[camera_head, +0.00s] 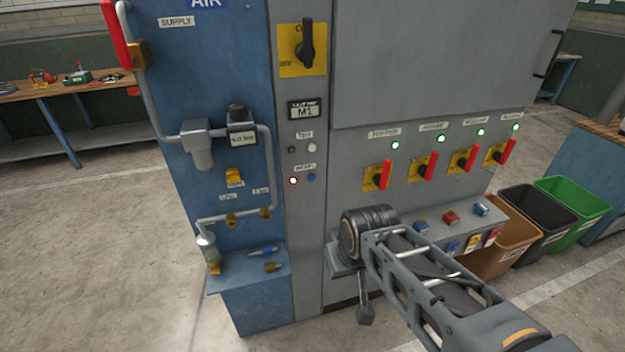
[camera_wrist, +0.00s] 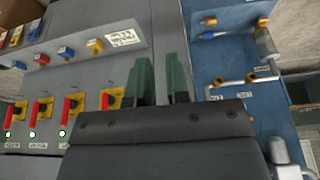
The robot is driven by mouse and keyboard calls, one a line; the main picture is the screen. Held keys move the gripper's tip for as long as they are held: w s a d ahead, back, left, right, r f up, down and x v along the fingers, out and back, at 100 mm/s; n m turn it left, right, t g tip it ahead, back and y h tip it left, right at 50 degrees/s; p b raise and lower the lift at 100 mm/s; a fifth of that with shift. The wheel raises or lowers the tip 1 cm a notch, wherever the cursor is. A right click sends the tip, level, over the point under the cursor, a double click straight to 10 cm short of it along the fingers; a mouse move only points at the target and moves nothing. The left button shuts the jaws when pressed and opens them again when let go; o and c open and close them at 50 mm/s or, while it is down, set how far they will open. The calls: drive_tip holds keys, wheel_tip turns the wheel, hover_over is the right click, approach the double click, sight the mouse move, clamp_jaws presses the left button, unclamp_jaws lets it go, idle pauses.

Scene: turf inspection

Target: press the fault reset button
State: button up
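A small blue button (camera_head: 311,177) sits on the narrow grey column (camera_head: 305,220), right beside a lit red lamp (camera_head: 293,181). The small label above this pair is too blurred to read for certain. In the wrist view, which looks upside down, my gripper (camera_wrist: 162,58) shows two green fingers with a clear gap between them. Nothing is held. The grey column shows behind the fingers, but the blue button does not show there and may be hidden by the gripper body. In the head view my arm's end is low, right of and below the button; the fingers cannot be made out.
The blue air panel (camera_head: 215,90) with pipes stands left. Red-handled switches (camera_head: 377,175) and a sloped button shelf (camera_head: 440,228) lie right.

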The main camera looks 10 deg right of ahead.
clamp_jaws()
idle(0.9)
drive_tip(key=shift+s, duration=0.1)
idle(0.3)
